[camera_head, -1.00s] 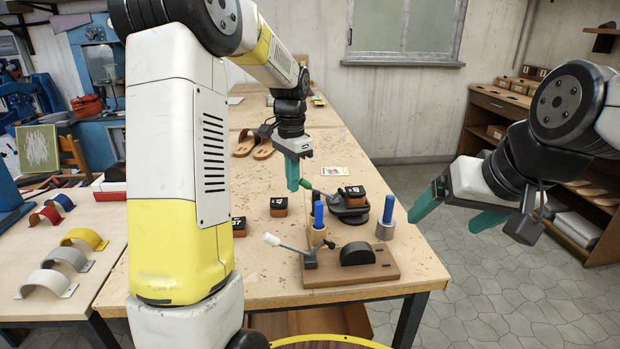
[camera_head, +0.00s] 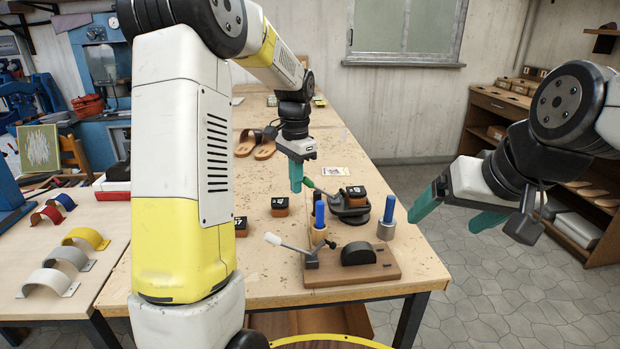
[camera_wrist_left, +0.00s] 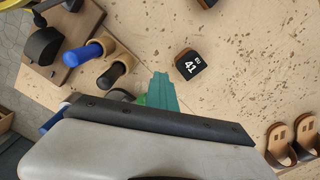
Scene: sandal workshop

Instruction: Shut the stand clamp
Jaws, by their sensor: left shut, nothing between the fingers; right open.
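A dark round stand (camera_head: 349,214) sits on the table with a brown-and-black numbered block (camera_head: 355,196) on it. Its lever with a green handle (camera_head: 310,184) points left and slightly up. My left gripper (camera_head: 296,178) is shut and empty, its teal fingers pointing down just left of the green handle; I cannot tell whether they touch. In the left wrist view the teal fingers (camera_wrist_left: 162,92) stand beside a small bit of green (camera_wrist_left: 141,100), and the wrist housing hides most of the stand. My right gripper (camera_head: 455,205) is open and empty, right of the table.
A wooden base (camera_head: 375,273) at the front carries a white-tipped lever (camera_head: 285,245) and a black half-round block (camera_head: 358,254). Blue-handled tools (camera_head: 388,212) stand near the stand. A numbered block (camera_head: 279,207) lies left of it. Sandals (camera_head: 264,149) lie behind.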

